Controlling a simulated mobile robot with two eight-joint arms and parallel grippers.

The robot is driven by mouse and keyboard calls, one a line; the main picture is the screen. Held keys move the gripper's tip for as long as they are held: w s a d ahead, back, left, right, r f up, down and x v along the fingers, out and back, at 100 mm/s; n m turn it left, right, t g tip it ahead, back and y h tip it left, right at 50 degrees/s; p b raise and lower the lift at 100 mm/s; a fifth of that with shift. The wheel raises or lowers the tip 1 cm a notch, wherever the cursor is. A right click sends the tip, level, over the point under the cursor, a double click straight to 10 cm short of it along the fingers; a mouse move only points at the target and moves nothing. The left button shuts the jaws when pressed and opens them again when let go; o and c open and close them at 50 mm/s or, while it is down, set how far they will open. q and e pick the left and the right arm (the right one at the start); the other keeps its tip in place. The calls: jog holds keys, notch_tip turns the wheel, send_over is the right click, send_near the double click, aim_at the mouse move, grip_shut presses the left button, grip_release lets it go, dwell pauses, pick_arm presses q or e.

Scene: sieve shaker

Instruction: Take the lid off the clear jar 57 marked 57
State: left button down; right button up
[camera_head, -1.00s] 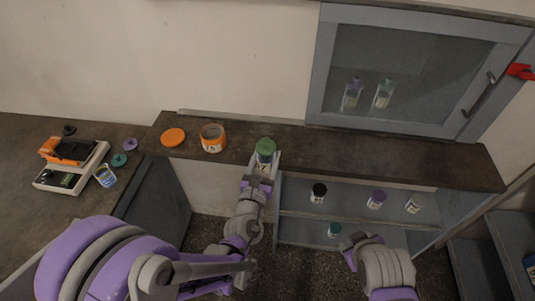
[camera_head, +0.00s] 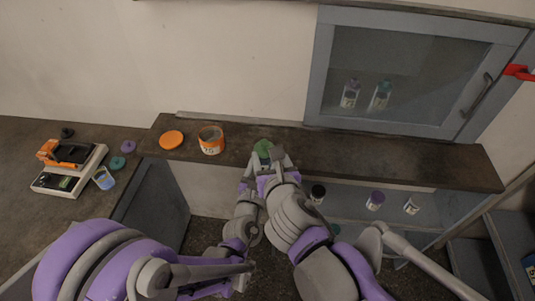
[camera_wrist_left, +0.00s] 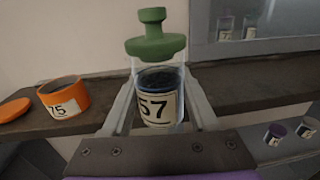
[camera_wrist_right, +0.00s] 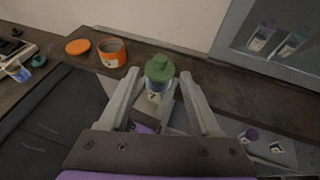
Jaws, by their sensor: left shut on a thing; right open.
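The clear jar 57 (camera_wrist_left: 157,100) has dark contents, a label reading 57 and a green knobbed lid (camera_wrist_left: 154,40) on top. It is upright at the front edge of the dark counter. My left gripper (camera_wrist_left: 157,118) is shut on the jar's body, one finger on each side. My right gripper (camera_wrist_right: 160,88) is open, its fingers pointing at the lid and apart from it. In the head view, the green lid (camera_head: 263,147) shows beside my right gripper (camera_head: 268,160), which hides much of the jar.
An orange jar 75 (camera_head: 210,140) stands open on the counter, its orange lid (camera_head: 172,140) beside it. Shelves below hold a black-lidded jar (camera_head: 317,194) and a purple-lidded jar (camera_head: 375,200). A glass-door cabinet (camera_head: 400,70) stands behind right. A scale (camera_head: 70,170) is at left.

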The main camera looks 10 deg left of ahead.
aim_at(262, 141)
jog(key=x, duration=1.2)
jog(key=shift+a+r, duration=0.1)
jog(key=shift+a, duration=0.05)
grip_shut()
jog(key=shift+r, duration=0.15)
dwell(0.5)
jog(key=shift+r, duration=0.95)
jog(key=shift+r, duration=0.1)
